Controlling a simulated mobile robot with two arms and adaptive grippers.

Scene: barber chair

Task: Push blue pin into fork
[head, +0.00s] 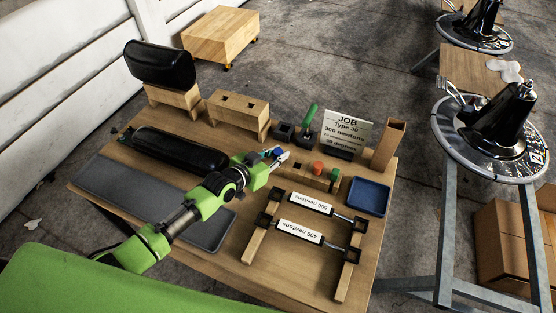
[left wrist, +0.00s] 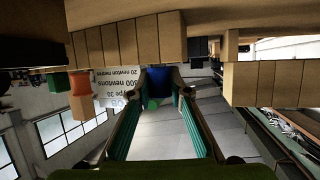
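My left gripper (head: 277,155) is over the wooden workbench, just behind the small pin rack (head: 299,167). In the left wrist view its two fingers (left wrist: 158,88) close in on a blue pin (left wrist: 157,80), which sits between the fingertips. In the head view a bit of blue (head: 270,154) shows at the gripper; the fingers cover most of it. The orange pin (head: 318,168) and green pin (head: 335,174) stand in the rack. I cannot make out the fork for sure. My right gripper is out of view.
A JOB sign (head: 346,133) stands behind the rack, near a green-handled lever (head: 308,117). A blue tray (head: 368,196) lies at right, two labelled spring bars (head: 300,232) in front. A black chair base (head: 497,125) stands on a separate stand at right.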

